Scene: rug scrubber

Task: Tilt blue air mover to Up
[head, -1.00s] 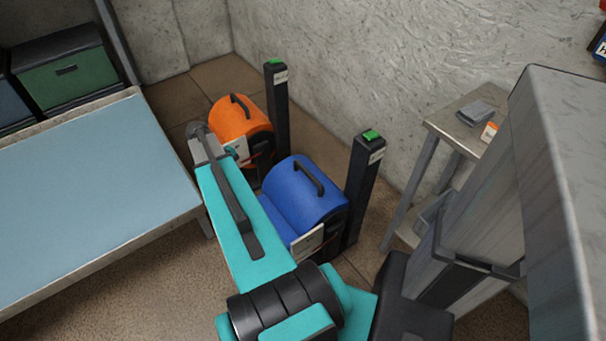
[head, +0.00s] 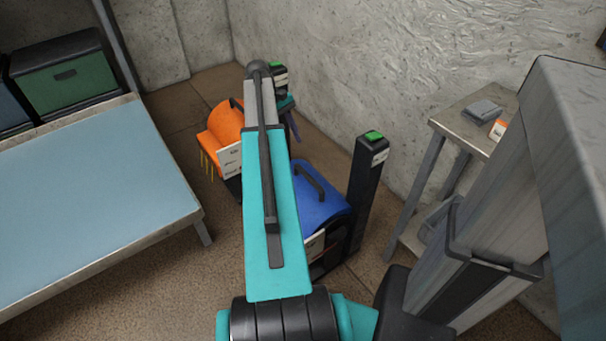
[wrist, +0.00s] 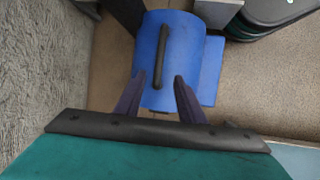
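The blue air mover (head: 325,212) stands on the floor beside a black post with a green top, partly hidden behind my arm in the head view. It has a rounded blue body and a black carry handle. In the wrist view the blue air mover (wrist: 183,50) is ahead of my gripper (wrist: 158,80), its handle running lengthwise between the two dark fingers. The fingers are apart with nothing held; I cannot tell whether they touch the body. In the head view my gripper (head: 291,124) shows only in part beyond my arm.
An orange air mover (head: 225,122) stands behind and left, near a second black post. A blue-topped table (head: 85,195) is at left, with a green bin (head: 65,75) behind it. A small metal stand (head: 462,125) is at right by the rough wall. Floor is clear between table and air movers.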

